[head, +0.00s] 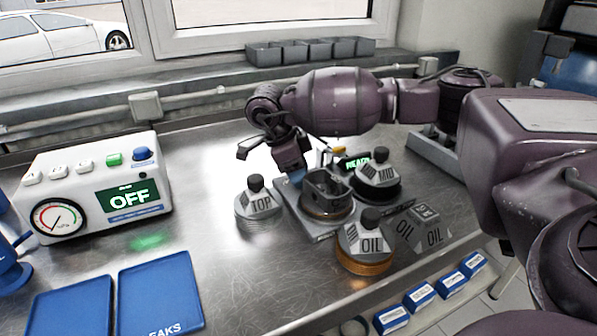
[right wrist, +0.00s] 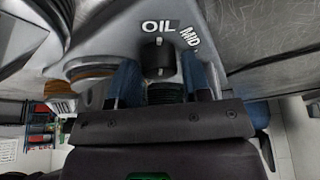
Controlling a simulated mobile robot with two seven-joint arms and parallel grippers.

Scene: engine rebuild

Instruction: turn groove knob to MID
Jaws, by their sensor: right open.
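In the right wrist view a black knob (right wrist: 158,58) stands between the two blue fingers of my open right gripper (right wrist: 160,75). An OIL label lies straight above the knob and a MID label to its upper right. I cannot tell whether the fingers touch the knob. In the head view my right gripper (head: 290,163) points down at the back left of the grey fixture plate (head: 318,224), beside a dark grey piston (head: 326,192). There the gripper hides the groove knob. My left gripper is out of view.
Cone-topped ring holders marked TOP (head: 260,206), MID (head: 378,172) and OIL (head: 364,243) stand around the fixture. A small green display (head: 355,163) is behind it. A white tester (head: 95,190) reads OFF at left. Blue trays (head: 160,290) lie in front.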

